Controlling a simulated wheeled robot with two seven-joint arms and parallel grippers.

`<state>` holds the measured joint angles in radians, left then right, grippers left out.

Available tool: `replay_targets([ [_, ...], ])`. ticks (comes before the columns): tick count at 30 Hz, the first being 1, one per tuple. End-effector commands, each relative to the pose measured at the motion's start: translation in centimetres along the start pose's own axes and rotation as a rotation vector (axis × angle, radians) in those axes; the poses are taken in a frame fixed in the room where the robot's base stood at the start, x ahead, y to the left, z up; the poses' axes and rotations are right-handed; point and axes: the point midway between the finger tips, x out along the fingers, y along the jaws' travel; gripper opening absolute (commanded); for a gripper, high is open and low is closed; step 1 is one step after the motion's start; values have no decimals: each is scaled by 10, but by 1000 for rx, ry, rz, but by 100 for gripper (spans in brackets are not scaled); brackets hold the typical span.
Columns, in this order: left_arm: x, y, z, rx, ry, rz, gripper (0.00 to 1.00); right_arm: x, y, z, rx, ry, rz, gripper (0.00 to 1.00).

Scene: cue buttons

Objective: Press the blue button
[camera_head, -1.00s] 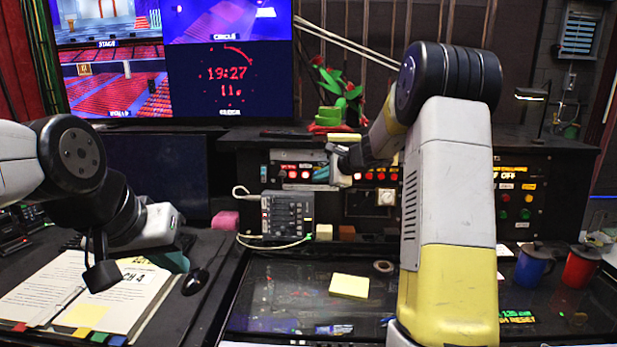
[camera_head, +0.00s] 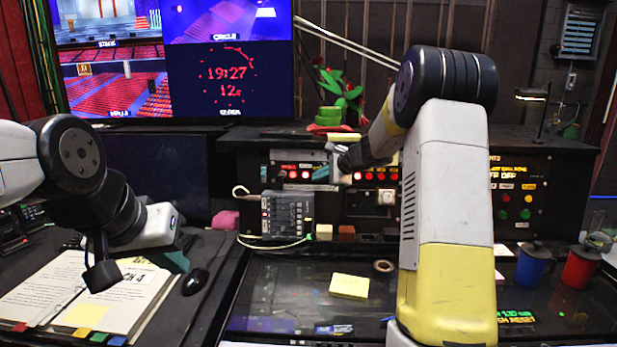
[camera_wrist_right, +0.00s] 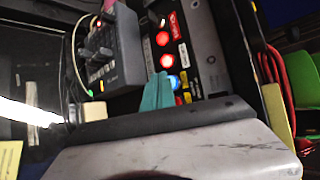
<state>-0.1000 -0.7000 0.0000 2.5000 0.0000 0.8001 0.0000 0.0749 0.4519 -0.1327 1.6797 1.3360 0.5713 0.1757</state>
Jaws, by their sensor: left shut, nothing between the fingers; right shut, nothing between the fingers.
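The blue button (camera_wrist_right: 174,82) is lit on the panel in the right wrist view, in a line with several red buttons. In the head view I cannot make it out; my right gripper covers that part of the panel. My right gripper (camera_head: 321,172) is shut and empty, its teal fingertips in front of the panel. In the right wrist view the fingertips (camera_wrist_right: 160,78) appear just left of the blue button; I cannot tell whether they touch it. My left gripper (camera_head: 176,262) is shut and empty above the desk at the left, near the open binder.
A grey control box (camera_head: 287,215) with a cable stands left of the right gripper. Red buttons (camera_head: 297,173) sit on the panel nearby. A yellow note pad (camera_head: 349,286) lies on the dark desk. Blue (camera_head: 532,266) and red (camera_head: 580,267) mugs stand at the right.

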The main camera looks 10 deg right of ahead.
Motion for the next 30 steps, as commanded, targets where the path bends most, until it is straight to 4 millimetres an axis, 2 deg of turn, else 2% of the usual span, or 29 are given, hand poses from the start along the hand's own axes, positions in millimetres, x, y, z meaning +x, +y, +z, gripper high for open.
replay_targets([
  [30,0,0,0,0,0,0,0,5,-3,-4,1,1,1,0],
])
